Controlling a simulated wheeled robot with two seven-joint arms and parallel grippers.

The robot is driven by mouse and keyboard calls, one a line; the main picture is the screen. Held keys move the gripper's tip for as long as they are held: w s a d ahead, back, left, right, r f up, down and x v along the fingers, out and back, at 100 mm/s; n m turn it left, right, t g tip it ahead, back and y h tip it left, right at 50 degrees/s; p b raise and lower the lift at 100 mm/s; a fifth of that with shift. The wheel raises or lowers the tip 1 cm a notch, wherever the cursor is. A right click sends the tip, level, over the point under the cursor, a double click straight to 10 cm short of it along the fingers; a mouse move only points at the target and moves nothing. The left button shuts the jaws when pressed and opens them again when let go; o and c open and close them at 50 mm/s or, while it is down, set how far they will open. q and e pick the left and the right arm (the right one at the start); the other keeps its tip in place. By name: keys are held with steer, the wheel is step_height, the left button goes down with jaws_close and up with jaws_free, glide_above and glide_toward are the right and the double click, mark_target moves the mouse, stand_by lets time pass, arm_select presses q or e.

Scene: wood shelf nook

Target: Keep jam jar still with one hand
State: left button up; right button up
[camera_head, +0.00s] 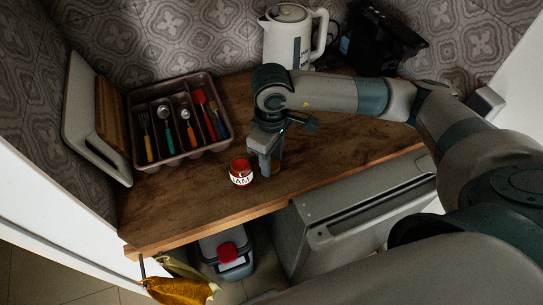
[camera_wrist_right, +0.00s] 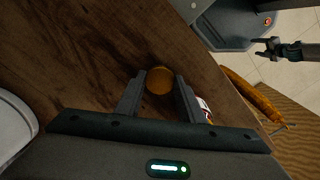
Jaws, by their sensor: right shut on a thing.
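The jam jar (camera_head: 241,173) is small and red with a white "JAM" label. It stands upright on the wooden counter near the front edge. My right gripper (camera_head: 265,163) is down at the counter just right of it. In the right wrist view its fingers (camera_wrist_right: 159,92) are shut on a round orange-brown thing (camera_wrist_right: 160,79), mostly hidden in the head view. A red and white bit of the jam jar (camera_wrist_right: 204,108) shows outside the right-hand finger, so the jar is beside the gripper, not between the fingers. My left gripper (camera_wrist_right: 266,46) is small in the wrist view, open and empty.
A cutlery tray (camera_head: 171,162) stands left of the jar, beside leaning boards (camera_head: 110,118). A white kettle (camera_head: 291,38) and a black appliance (camera_head: 377,42) are at the back. A yellow cloth (camera_head: 180,290) hangs below the front edge.

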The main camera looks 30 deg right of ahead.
steer(key=shift+f, duration=0.3)
steer(key=shift+f+b, duration=0.15)
steer(key=shift+b, duration=0.15)
steer(key=o, duration=1.2)
